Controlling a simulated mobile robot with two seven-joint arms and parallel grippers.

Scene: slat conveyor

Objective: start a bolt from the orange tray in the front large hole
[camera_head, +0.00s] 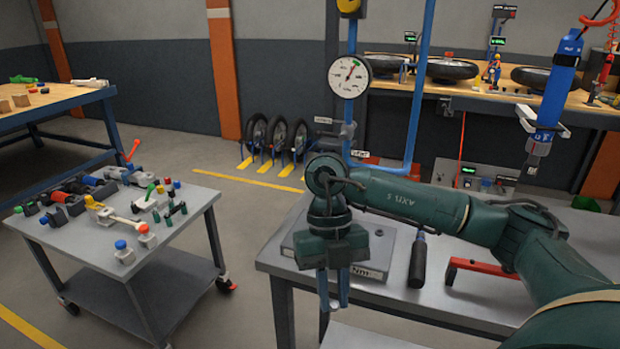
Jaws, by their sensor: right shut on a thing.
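My right gripper (333,290) hangs down at the front left edge of the grey metal bench (436,299), with its blue fingers pointing at the floor. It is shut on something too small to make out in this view. I cannot make out a bolt, an orange tray or a large hole. A flat grey block with an "Nm" label (368,272) lies on the bench, partly hidden behind my gripper and wrist. My left gripper is not in view.
A black-handled tool (418,262) and a red frame (480,266) lie on the bench right of the gripper. A grey cart (80,235) with several tools stands at the left. A dial gauge (349,77) on blue posts rises behind. Floor between cart and bench is clear.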

